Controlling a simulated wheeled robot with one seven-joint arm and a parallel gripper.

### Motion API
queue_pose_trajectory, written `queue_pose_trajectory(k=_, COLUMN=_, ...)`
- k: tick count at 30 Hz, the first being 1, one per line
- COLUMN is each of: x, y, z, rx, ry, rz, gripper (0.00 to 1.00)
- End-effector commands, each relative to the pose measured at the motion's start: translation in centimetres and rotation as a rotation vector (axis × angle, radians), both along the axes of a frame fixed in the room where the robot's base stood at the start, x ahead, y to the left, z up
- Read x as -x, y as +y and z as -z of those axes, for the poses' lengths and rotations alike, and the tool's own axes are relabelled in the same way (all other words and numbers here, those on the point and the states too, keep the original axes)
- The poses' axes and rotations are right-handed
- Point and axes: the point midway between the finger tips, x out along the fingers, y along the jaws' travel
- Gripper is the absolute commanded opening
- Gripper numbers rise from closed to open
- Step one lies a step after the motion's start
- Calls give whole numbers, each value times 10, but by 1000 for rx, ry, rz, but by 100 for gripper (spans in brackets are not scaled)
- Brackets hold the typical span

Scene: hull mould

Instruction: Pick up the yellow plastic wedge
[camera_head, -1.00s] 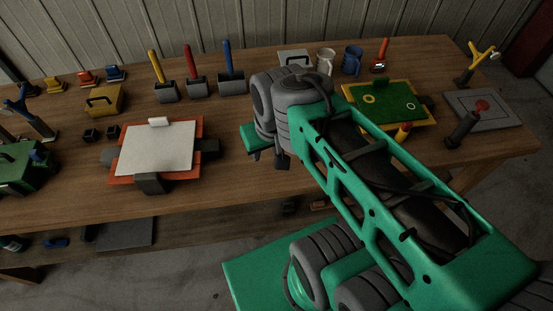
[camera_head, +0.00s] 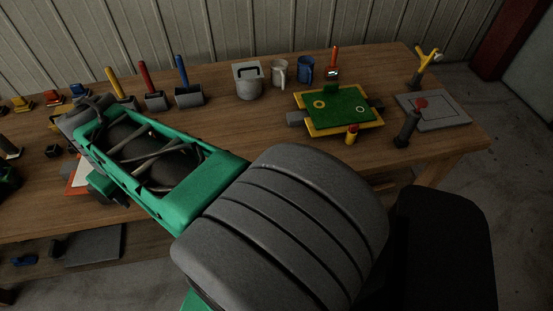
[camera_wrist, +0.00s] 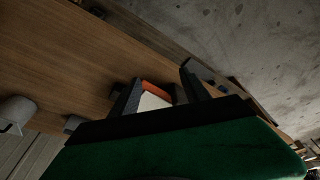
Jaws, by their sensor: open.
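Between and beyond the fingers shows the orange-edged white board (camera_wrist: 152,101). I cannot make out the yellow wedge in the wrist view. My arm hides much of the left table in the head view.
Yellow, red (camera_head: 152,85) and blue handled tools stand in grey holders along the back. Bare wood (camera_head: 215,125) lies in mid-table.

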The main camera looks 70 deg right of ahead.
Motion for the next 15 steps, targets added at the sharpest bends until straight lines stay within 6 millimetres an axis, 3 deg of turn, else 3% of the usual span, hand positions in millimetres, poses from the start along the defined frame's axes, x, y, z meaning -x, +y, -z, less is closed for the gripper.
queue_pose_trajectory(k=1, x=7, y=-45, z=4, rx=-5, ry=30, rz=105, gripper=55)
queue_pose_trajectory(k=5, x=51, y=-153, z=19, rx=-34, ry=94, rz=338, gripper=55)
queue_pose_trajectory(k=6, x=73, y=-184, z=26, rx=-48, ry=110, rz=410, gripper=55)
queue_pose_trajectory(k=9, x=139, y=-248, z=43, rx=-87, ry=143, rz=574, gripper=55)
queue_pose_trajectory(k=12, x=203, y=-285, z=59, rx=-125, ry=161, rz=702, gripper=55)
queue_pose_trajectory(k=15, x=247, y=-302, z=69, rx=-150, ry=168, rz=778, gripper=55)
